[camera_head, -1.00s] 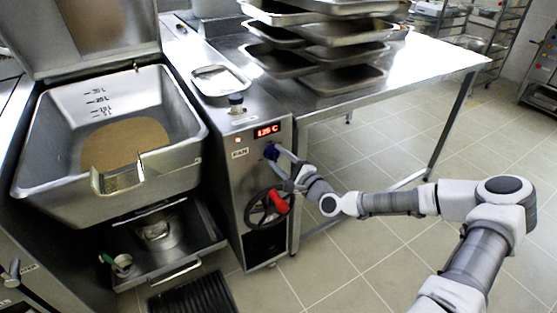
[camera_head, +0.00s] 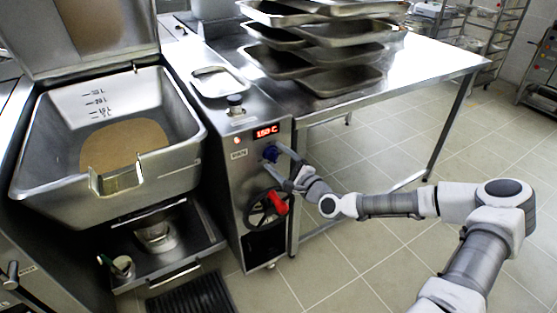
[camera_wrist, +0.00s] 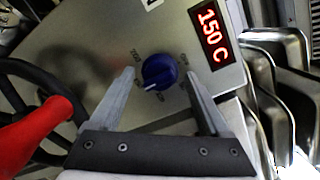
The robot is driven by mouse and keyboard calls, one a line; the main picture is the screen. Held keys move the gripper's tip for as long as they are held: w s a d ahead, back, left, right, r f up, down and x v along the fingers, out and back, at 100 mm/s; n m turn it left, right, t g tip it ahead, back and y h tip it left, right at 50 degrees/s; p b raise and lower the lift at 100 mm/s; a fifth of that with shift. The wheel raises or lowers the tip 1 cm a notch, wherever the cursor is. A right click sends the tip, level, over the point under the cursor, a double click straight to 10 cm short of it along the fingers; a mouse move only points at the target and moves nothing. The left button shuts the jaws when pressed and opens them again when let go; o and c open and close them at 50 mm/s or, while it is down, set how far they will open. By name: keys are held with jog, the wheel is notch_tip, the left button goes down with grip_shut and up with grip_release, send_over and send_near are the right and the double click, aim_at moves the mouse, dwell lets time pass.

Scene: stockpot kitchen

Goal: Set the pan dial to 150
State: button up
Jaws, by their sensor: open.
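The blue pan dial (camera_wrist: 160,72) sits on the steel control panel, with a white pointer mark and printed numbers around it. My gripper (camera_wrist: 160,85) is open, with one finger on each side of the dial and a visible gap between each finger and the dial. In the head view my gripper (camera_head: 285,163) is in front of the panel at dial height.
A black handwheel with a red handle (camera_head: 278,203) is just below the dial; the red handle is close at left in the wrist view (camera_wrist: 38,130). The tilting pan (camera_head: 60,190) stands at left. A steel table with stacked trays (camera_head: 340,85) stands at right.

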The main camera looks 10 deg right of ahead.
jog(key=shift+s, duration=0.1)
jog(key=p+v, duration=0.1)
jog(key=v, duration=1.6)
jog(key=shift+d+p, duration=0.2)
jog(key=shift+p, duration=0.2)
jog(key=shift+s, duration=0.1)
